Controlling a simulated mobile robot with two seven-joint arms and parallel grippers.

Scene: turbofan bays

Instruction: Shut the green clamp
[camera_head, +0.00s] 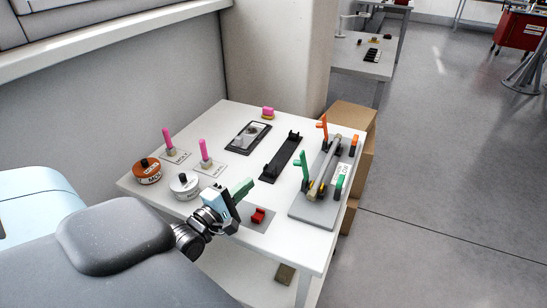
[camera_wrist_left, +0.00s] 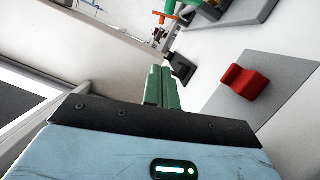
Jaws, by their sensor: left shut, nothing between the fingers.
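The green clamp (camera_head: 305,172) is on the grey fixture plate (camera_head: 310,209) at the right of the table in the head view. Its green lever stands upright, near the left end of a grey bar (camera_head: 325,168). An orange lever (camera_head: 322,129) stands upright at the far end of the same fixture. My left gripper (camera_head: 247,187) is left of the clamp, apart from it, above the table's front part. Its green fingers (camera_wrist_left: 161,88) are together and empty in the left wrist view. My right gripper is not in view.
A red block (camera_head: 258,215) lies on a grey pad near my left gripper; it also shows in the wrist view (camera_wrist_left: 246,82). A black cradle (camera_head: 281,158) lies between gripper and fixture. Orange (camera_head: 147,171) and white (camera_head: 185,186) round pots stand at the left.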

